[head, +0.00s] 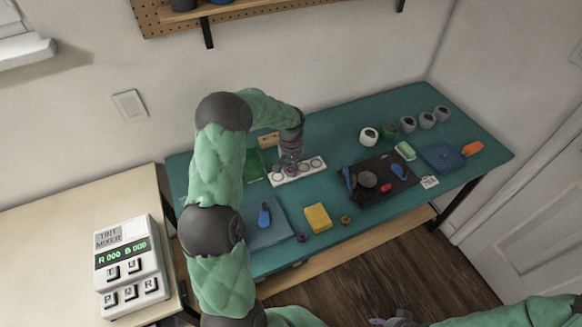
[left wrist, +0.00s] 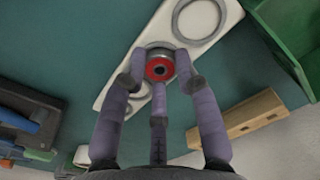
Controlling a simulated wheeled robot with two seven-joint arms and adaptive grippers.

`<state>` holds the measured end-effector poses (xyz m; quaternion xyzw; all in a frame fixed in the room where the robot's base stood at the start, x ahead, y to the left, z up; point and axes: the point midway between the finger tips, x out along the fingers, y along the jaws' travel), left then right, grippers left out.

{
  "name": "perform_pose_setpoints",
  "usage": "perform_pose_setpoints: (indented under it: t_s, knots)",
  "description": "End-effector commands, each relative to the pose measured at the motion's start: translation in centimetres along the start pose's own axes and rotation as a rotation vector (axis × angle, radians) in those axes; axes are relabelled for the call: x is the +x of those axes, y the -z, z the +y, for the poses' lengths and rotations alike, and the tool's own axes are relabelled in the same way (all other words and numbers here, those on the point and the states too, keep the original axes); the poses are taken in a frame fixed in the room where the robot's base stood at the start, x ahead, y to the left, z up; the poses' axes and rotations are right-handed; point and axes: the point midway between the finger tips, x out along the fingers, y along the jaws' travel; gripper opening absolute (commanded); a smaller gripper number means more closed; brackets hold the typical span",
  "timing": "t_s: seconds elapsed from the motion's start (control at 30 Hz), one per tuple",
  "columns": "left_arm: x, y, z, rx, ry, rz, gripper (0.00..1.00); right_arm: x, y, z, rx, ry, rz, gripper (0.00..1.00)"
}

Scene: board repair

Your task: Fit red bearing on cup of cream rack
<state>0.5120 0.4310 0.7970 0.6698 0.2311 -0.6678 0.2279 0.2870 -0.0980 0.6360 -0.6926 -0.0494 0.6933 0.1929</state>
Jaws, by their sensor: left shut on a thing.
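The cream rack (head: 312,171) is a pale strip with several ring-shaped cups, lying near the back of the teal table. It runs diagonally in the left wrist view (left wrist: 157,28), where one empty cup (left wrist: 198,18) shows at its upper end. My left gripper (head: 289,168) points down over the rack's middle. In the left wrist view its fingers (left wrist: 160,80) are shut around the red bearing (left wrist: 160,68), which has a metal rim and dark centre. The bearing is over the rack; whether it touches a cup is hidden. My right gripper (head: 397,321) barely shows at the bottom edge.
A green bin (head: 254,165) and a wooden block (head: 268,140) stand close to the rack. A dark tray (head: 372,196) with parts lies to the right. A yellow sponge (head: 318,217) and blue mat (head: 250,235) are in front. Several rolls stand at the back right.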

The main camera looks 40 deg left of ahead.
Motion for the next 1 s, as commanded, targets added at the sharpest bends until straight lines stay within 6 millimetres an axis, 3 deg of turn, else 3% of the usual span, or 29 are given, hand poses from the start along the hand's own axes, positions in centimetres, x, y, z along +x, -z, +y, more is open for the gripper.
perform_pose_setpoints:
  t_s: [0.73,0.77,0.83,1.0]
  knots:
    - [0.59,-0.11,-0.01,0.0,0.0,-0.003,0.08,0.17,0.01,0.06,0.0,0.0,0.0,0.48]
    - [0.6,-0.12,0.0,0.0,0.001,-0.003,0.4,0.17,0.01,0.06,0.0,0.0,0.0,0.48]
    - [0.63,-0.15,0.0,0.0,0.001,-0.004,0.59,0.17,0.01,0.06,0.0,0.0,0.0,0.48]
    - [0.6,-0.17,-0.01,0.0,0.001,-0.005,0.59,0.17,0.01,0.06,0.0,0.0,0.0,0.48]
